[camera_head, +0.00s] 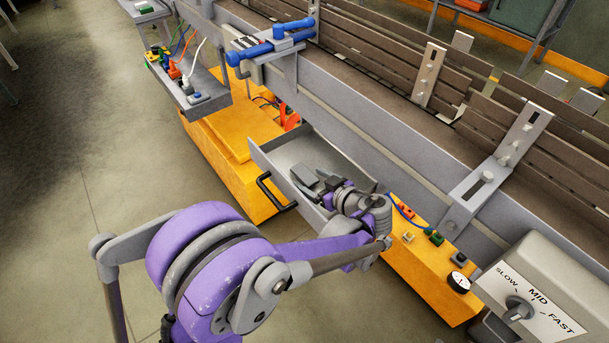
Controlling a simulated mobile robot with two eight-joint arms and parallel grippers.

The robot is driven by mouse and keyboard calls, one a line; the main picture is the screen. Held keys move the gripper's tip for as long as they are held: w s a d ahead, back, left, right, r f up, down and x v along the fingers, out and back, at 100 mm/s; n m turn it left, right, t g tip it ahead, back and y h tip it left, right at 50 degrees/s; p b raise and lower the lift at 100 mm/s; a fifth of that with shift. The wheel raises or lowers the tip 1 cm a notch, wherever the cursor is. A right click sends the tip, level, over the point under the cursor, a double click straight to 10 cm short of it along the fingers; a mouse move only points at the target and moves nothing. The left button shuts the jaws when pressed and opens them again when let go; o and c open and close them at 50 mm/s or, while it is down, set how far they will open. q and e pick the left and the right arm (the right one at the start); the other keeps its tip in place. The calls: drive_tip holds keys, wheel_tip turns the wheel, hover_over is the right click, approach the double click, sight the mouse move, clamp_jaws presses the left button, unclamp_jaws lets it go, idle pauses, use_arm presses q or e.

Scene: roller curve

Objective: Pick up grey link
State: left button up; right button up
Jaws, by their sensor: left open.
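An open grey drawer (272,164) with a black handle sticks out below the conveyor's side rail. My left gripper (303,181) is over the inside of this drawer, its dark grey fingers pointing to the left. The fingers are open. I cannot make out a separate grey link; grey shapes at the fingers blend with the gripper, and my wrist and arm hide the near right part of the drawer. My right gripper is not in view.
The slatted conveyor (372,48) runs along the back right. A grey tray (217,100) with plugs and cables hangs at upper left. A blue clamp-like part (271,48) sits on the rail. A speed dial box (560,262) stands at lower right. The left floor is clear.

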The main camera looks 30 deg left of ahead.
use_arm(q)
clamp_jaws()
idle(0.3)
